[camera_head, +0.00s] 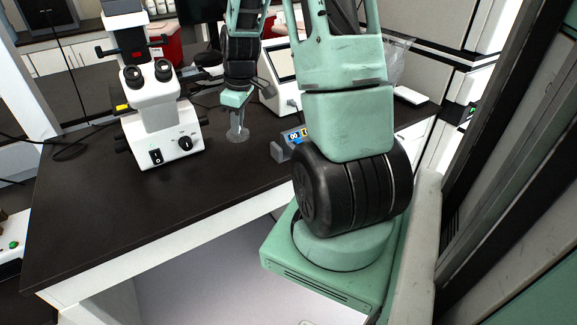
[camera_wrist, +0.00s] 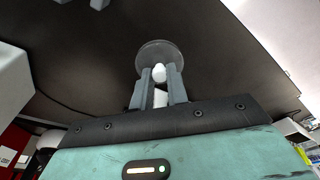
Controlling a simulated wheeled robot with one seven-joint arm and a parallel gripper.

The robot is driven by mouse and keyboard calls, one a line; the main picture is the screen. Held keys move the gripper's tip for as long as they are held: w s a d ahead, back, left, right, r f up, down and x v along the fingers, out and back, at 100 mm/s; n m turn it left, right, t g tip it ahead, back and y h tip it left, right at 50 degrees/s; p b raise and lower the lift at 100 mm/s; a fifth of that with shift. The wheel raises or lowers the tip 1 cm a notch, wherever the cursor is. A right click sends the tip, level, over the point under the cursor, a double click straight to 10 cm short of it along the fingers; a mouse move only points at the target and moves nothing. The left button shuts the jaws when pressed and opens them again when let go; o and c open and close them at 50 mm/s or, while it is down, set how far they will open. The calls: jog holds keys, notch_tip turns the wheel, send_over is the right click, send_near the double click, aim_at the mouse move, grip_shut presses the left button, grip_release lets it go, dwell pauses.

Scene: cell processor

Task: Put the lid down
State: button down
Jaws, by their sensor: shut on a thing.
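The lid is a grey round disc with a pale knob; it shows in the wrist view (camera_wrist: 160,48) just beyond my fingertips. My gripper (camera_wrist: 160,82) is shut on the lid's knob, with one finger on each side. In the head view my gripper (camera_head: 238,117) points down over the dark bench, and the lid (camera_head: 237,136) is a small grey disc below it. I cannot tell whether the lid touches the bench top (camera_head: 130,205) or hangs just above it.
A white microscope (camera_head: 165,120) stands left of my gripper. A small device with a blue panel (camera_head: 290,140) is close on the right, and a white device with a screen (camera_head: 280,85) stands behind. A red container (camera_head: 167,48) is at the back. The front left bench is clear.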

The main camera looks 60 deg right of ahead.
aim_at(243, 136)
jog(key=shift+s+a+f, duration=0.45)
jog(key=shift+s+f, duration=0.3)
jog(key=shift+f, duration=0.05)
notch_tip(243, 136, down, 4)
jog(key=shift+f+p, duration=0.1)
jog(key=shift+p, duration=0.4)
jog(key=shift+f+p, duration=0.45)
jog(key=shift+f, duration=2.15)
jog(key=shift+f, duration=0.2)
jog(key=c, duration=1.4)
grip_release()
jog(key=shift+o, duration=0.2)
jog(key=shift+r, duration=0.1)
